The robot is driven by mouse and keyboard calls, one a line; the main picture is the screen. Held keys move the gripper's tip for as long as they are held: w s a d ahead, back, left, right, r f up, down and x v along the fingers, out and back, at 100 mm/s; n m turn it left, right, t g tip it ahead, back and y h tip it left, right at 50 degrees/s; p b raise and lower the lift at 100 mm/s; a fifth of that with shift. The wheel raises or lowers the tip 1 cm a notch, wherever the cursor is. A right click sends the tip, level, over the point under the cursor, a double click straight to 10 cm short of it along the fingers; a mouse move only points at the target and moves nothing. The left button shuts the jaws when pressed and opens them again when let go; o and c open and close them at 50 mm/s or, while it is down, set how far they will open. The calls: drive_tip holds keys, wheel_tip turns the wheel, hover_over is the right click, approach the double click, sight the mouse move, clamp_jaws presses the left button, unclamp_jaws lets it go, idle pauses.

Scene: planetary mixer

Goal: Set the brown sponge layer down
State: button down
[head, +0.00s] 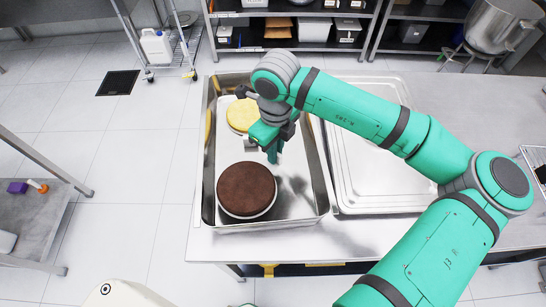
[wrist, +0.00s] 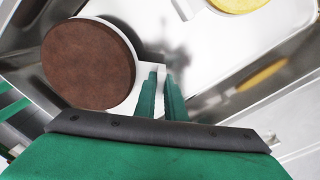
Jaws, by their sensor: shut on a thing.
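The brown sponge layer (head: 246,188) is a round dark disc on a white round board, inside the metal tray (head: 268,228) at its near left. It also shows in the wrist view (wrist: 88,62) at upper left. The white board's tab (wrist: 160,75) reaches between my fingers. My gripper (head: 273,152) is beside the sponge, at its upper right, with its green fingers (wrist: 160,95) shut on that tab. The sponge lies flat, apart from the fingers. I cannot tell whether the board rests on the tray floor or hangs just above it.
A yellow sponge layer (head: 241,115) lies at the tray's far end, partly behind my arm. Bare tray floor lies right of the brown sponge. The tray walls rise around it. A metal lid or second tray (head: 372,178) lies to the right on the table (head: 440,100).

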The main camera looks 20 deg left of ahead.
drive_tip(key=shift+f, duration=2.5)
drive_tip(key=c, duration=1.8)
unclamp_jaws()
drive_tip(key=shift+c, duration=0.2)
wheel_tip(320, 180, up, 12)
drive_tip(key=shift+r, duration=0.15)
